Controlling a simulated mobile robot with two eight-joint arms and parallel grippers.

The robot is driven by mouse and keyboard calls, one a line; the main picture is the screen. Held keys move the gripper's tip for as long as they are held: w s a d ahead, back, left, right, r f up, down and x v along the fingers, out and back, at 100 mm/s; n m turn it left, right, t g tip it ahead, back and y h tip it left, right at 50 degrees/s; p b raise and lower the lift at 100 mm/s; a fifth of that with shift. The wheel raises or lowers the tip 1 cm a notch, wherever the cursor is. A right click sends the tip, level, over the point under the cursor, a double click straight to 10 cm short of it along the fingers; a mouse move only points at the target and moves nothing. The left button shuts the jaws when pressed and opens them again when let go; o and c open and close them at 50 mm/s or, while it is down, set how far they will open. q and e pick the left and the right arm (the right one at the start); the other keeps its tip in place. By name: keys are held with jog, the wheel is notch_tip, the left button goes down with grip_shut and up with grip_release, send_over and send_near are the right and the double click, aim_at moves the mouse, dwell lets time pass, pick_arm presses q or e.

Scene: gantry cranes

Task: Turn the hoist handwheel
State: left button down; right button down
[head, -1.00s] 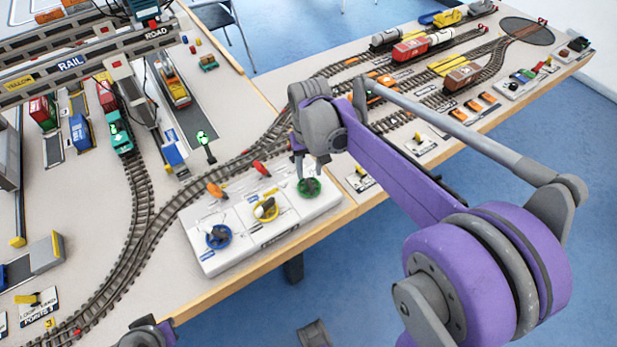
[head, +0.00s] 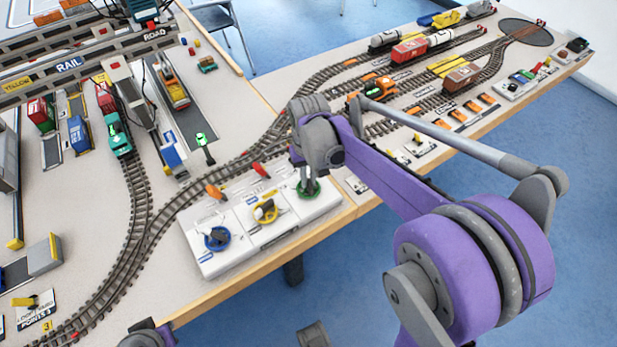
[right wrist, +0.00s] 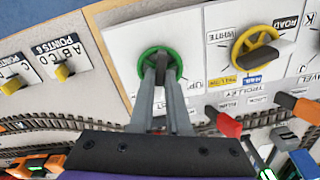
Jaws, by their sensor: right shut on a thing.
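The green handwheel (head: 317,193) sits at the right end of the white control panel (head: 285,236), and it also shows in the right wrist view (right wrist: 144,58). A label that starts with "UP" lies beside it. My right gripper (head: 309,184) points down onto this wheel. In the right wrist view its two fingers (right wrist: 161,72) are shut on the grey middle part of the green handwheel, inside the rim. The fingers hide part of the wheel.
A yellow handwheel (head: 265,212) and a blue handwheel (head: 217,238) stand left on the panel. Orange (head: 215,191) and red (head: 261,169) levers stand behind it, near the track (head: 185,199). The table's wooden edge (head: 260,268) runs in front.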

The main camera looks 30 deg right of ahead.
dwell(0.4)
jog(key=n, duration=0.6)
jog(key=shift+n+p, duration=0.35)
jog(key=shift+n, duration=0.05)
jog(key=n, duration=0.6)
jog(key=shift+n, duration=0.3)
jog(key=c, duration=0.9)
grip_release()
jog(key=shift+r, duration=0.15)
notch_tip(320, 180, up, 11)
jog(key=shift+f+p, duration=0.2)
jog(key=shift+p, duration=0.65)
